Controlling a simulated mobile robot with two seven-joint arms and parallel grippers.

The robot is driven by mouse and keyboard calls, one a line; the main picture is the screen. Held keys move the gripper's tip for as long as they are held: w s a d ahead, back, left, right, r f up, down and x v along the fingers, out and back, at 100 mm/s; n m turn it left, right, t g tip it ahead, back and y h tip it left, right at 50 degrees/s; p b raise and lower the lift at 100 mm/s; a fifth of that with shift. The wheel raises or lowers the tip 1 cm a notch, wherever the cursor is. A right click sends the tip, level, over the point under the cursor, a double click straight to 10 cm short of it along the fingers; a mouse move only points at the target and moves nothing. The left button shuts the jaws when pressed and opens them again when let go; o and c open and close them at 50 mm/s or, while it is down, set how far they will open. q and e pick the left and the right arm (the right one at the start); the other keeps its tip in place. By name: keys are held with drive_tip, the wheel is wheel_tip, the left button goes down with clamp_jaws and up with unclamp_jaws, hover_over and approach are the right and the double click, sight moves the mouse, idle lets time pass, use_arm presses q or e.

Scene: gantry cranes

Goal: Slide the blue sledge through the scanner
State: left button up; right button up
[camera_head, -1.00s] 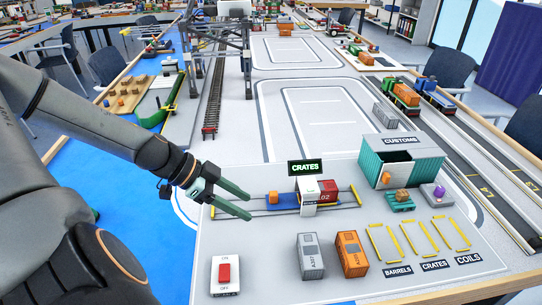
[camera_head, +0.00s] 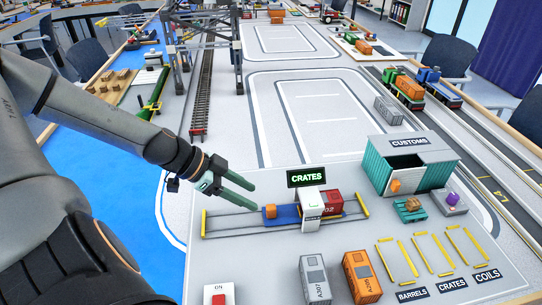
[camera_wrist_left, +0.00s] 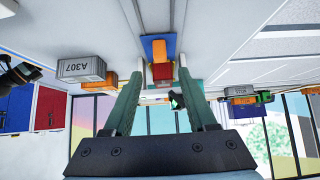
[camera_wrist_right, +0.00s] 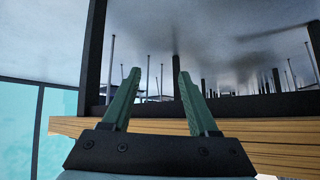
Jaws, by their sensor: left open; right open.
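The blue sledge (camera_head: 284,216) sits on its rail track, its left part showing and its right part hidden by the white scanner (camera_head: 312,205). A small orange block (camera_head: 270,211) rests on the sledge's left end. My left gripper (camera_head: 255,198) is open and empty, its fingertips just left of and above the orange block, apart from it. In the left wrist view, the sledge (camera_wrist_left: 147,48) and the orange block (camera_wrist_left: 160,50) appear beyond the gap between the fingers. My right gripper (camera_wrist_right: 158,73) is open and empty, beside a wooden table edge (camera_wrist_right: 230,148).
A red container (camera_head: 333,203) marked 02 stands right of the scanner. A lit CRATES sign (camera_head: 307,178) is behind it. Grey (camera_head: 315,278) and orange (camera_head: 361,277) containers stand in front, with a red switch (camera_head: 219,298) at front left. A teal customs shed (camera_head: 408,165) is at right.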

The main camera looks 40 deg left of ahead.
sight(271, 207)
use_arm(q)
drive_tip(key=b+x, duration=0.3)
drive_tip(key=x, duration=0.4)
drive_tip(key=shift+f, duration=0.2)
drive_tip(key=shift+w+d+f+b, duration=0.2)
drive_tip(key=shift+w+b, duration=0.1)
drive_tip(key=shift+b, duration=0.1)
drive_tip(key=shift+c, duration=0.4)
clamp_jaws()
idle(0.6)
